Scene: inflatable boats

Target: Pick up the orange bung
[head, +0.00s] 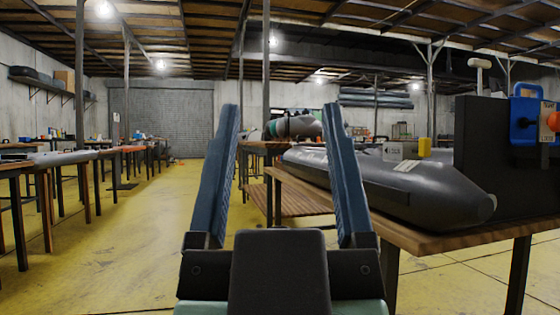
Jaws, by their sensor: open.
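My gripper (282,108) is in the middle of the head view. Its two blue fingers stand apart and point forward, with nothing between them.
A wooden table (437,240) on the right carries a long grey inflatable tube (385,185), a yellow item (424,147) and a black upright panel (480,150). Benches (60,160) line the left. The yellow floor (130,240) at left is clear.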

